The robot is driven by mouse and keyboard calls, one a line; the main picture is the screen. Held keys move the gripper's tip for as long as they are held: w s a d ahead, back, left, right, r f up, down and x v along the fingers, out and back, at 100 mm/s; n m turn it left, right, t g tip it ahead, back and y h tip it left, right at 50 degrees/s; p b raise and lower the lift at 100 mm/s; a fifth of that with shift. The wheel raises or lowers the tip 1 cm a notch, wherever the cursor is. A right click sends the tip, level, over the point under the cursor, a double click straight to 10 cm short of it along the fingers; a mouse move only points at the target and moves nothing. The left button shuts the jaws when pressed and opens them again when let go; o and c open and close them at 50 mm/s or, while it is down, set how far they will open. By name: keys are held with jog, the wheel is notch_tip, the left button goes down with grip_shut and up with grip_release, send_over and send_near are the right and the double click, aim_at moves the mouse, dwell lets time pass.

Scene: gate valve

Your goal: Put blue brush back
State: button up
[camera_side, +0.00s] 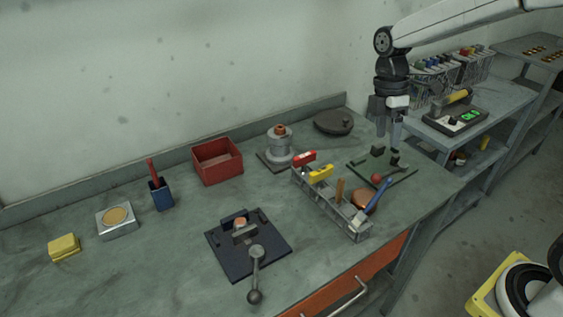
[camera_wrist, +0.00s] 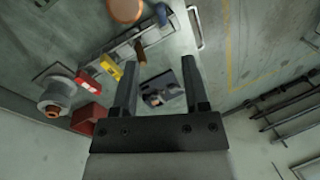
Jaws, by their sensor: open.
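The blue-handled brush (camera_side: 376,196) slants across the right end of a grey compartment rack (camera_side: 325,203), its pale end low at the rack. I cannot tell whether that end is inside the end compartment or only against it. A blue piece, likely its handle, shows at the top of the wrist view (camera_wrist: 161,14). My gripper (camera_side: 382,143) is open and empty, above the back right of the bench, up and behind the brush. Its two spread fingers (camera_wrist: 160,62) show in the wrist view with nothing between them.
The rack also holds a red piece (camera_side: 304,159), a yellow piece (camera_side: 320,174) and a brown handle (camera_side: 339,190). A copper disc (camera_side: 362,200) lies beside it. A dark green board (camera_side: 398,174) with small parts is below my gripper. A dark vise (camera_side: 246,247) stands in front.

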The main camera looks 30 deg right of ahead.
jog(key=s+f+m, duration=0.1)
jog(key=m, duration=0.1)
jog(key=s+f+m+t, duration=0.1)
jog(key=f+m, duration=0.1)
jog(key=s+a+f+m+t, duration=0.1)
jog(key=s+f+m, duration=0.1)
jog(key=shift+m, duration=0.3)
jog(key=s+a+f+m+t, duration=0.1)
jog(key=s+f+m+t, duration=0.2)
jog(key=m, duration=0.5)
jog(key=s+f, duration=0.1)
jog(key=s, duration=0.1)
jog(key=shift+s+h, duration=0.3)
